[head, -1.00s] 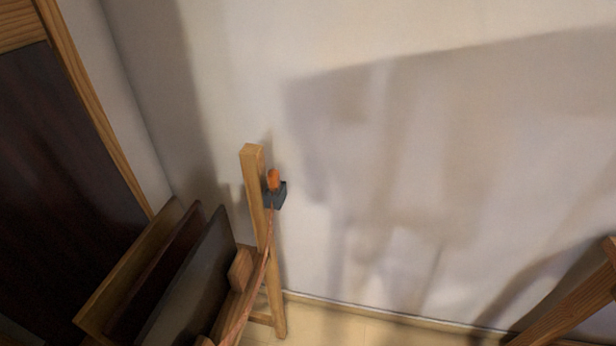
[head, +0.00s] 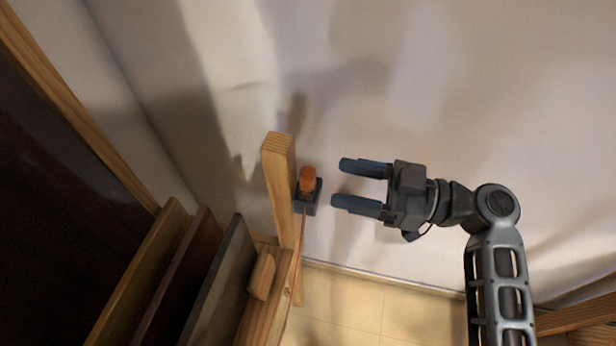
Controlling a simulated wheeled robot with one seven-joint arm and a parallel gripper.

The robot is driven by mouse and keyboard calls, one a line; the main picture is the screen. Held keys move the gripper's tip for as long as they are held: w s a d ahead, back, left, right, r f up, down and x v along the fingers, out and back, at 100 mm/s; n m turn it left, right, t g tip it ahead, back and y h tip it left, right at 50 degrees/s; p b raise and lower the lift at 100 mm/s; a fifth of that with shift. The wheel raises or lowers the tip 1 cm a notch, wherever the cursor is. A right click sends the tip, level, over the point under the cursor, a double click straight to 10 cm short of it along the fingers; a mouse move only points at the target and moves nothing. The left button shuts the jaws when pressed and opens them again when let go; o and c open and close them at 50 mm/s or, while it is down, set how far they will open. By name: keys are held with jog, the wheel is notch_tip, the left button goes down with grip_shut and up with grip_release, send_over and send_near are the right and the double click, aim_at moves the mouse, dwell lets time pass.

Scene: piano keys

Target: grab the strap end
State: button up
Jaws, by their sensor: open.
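The strap end looks to be the small orange-brown piece (head: 307,180) that stands up from a dark block (head: 308,197) beside the wooden post. A thin reddish strap (head: 300,240) runs down from the block along the wooden frame. My gripper (head: 337,183) comes in from the right with its two blue-grey fingers pointing left at the orange piece. The fingers are spread apart and empty. In the picture the orange piece lies a little left of the fingertips, apart from them. I cannot tell the difference in depth.
The wooden post (head: 280,190) stands just left of the block. Several boards (head: 195,280) lean in the rack at lower left. A pale wall (head: 430,80) is behind, and a wooden beam (head: 570,320) is at lower right. The tiled floor (head: 370,310) is bare.

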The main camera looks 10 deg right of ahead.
aim_at(315, 180)
jog(key=x, duration=0.1)
jog(key=p+x, duration=0.1)
jog(key=x, duration=0.1)
jog(key=p+x, duration=0.1)
jog(key=shift+s+a+r, duration=0.1)
jog(key=shift+s+a, duration=0.1)
jog(key=shift+a, duration=0.1)
jog(key=shift+w+a, duration=0.2)
jog(key=shift+a, duration=0.35)
jog(key=shift+c, duration=0.3)
grip_shut()
